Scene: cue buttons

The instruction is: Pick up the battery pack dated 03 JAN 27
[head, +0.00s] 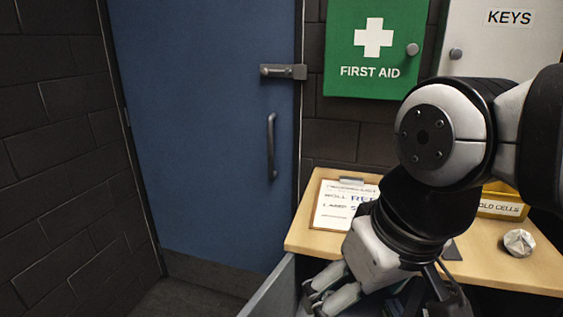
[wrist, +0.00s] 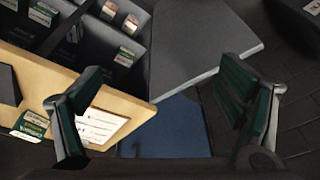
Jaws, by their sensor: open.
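Several small packs with pale labels stand in a dark, divided open drawer in the wrist view, such as one pack (wrist: 130,24) near the top and another pack (wrist: 43,13) at top left. Their dates are too small to read, so I cannot tell which is dated 03 JAN 27. My gripper (wrist: 160,115) is open and empty, its green-padded fingers wide apart. In the head view my gripper (head: 318,299) hangs at the desk's front left, over the open drawer, whose inside is mostly hidden by my arm.
The wooden desk (head: 303,236) bears a clipboard (head: 333,213), a yellow bin (head: 498,208) marked OLD CELLS and a crumpled ball (head: 519,243). The drawer's grey front (head: 268,291) juts out. A blue door (head: 205,130) is behind, with a green first aid box (head: 372,50) on the wall.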

